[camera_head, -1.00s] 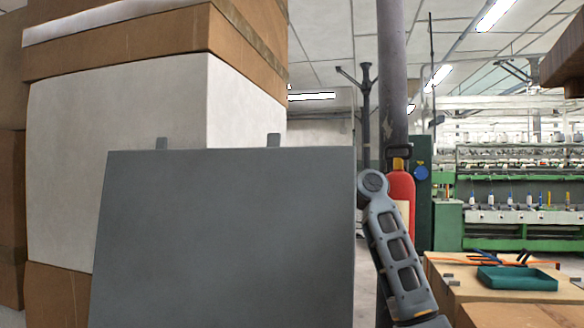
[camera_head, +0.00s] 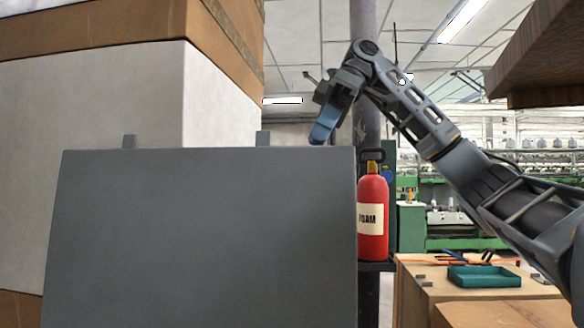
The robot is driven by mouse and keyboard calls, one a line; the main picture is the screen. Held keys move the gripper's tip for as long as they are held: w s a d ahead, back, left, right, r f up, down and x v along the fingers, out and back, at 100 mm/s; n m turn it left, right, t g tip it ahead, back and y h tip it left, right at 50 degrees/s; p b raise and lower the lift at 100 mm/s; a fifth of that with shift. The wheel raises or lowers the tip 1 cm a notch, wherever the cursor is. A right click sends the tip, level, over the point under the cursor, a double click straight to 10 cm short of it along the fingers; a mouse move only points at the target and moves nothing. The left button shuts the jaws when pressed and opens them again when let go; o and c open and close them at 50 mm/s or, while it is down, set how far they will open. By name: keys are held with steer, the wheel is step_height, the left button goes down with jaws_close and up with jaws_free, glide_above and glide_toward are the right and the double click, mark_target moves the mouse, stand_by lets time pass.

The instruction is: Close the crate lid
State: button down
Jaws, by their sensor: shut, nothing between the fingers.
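The crate lid (camera_head: 205,235) is a large flat grey panel that stands raised and fills the lower left of the head view. Two small grey tabs (camera_head: 262,138) stick up at its top edge. The crate body is not in view. My arm reaches in from the right, over the lid's top right corner. My gripper (camera_head: 321,136) hangs pointing down, its blue fingers shut and empty, at the height of the lid's top edge near the right corner. I cannot tell whether the fingertips touch the lid or are behind it.
A tall stack of boxes (camera_head: 90,95) stands behind the lid at left. A red extinguisher (camera_head: 372,215) stands right of the lid by a pillar. A teal tray (camera_head: 484,276) lies on a wooden table at right. A dark wooden slab (camera_head: 540,65) overhangs at upper right.

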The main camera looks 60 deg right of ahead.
mark_target(295, 167)
steer(key=a+f, duration=0.4)
steer(key=a, duration=0.1)
steer(key=w+a+f, duration=0.1)
steer(key=a+f, duration=0.1)
steer(key=a, duration=0.1)
steer(key=shift+f, duration=0.15)
steer(key=shift+s+a, duration=0.2)
steer(key=shift+a, duration=0.4)
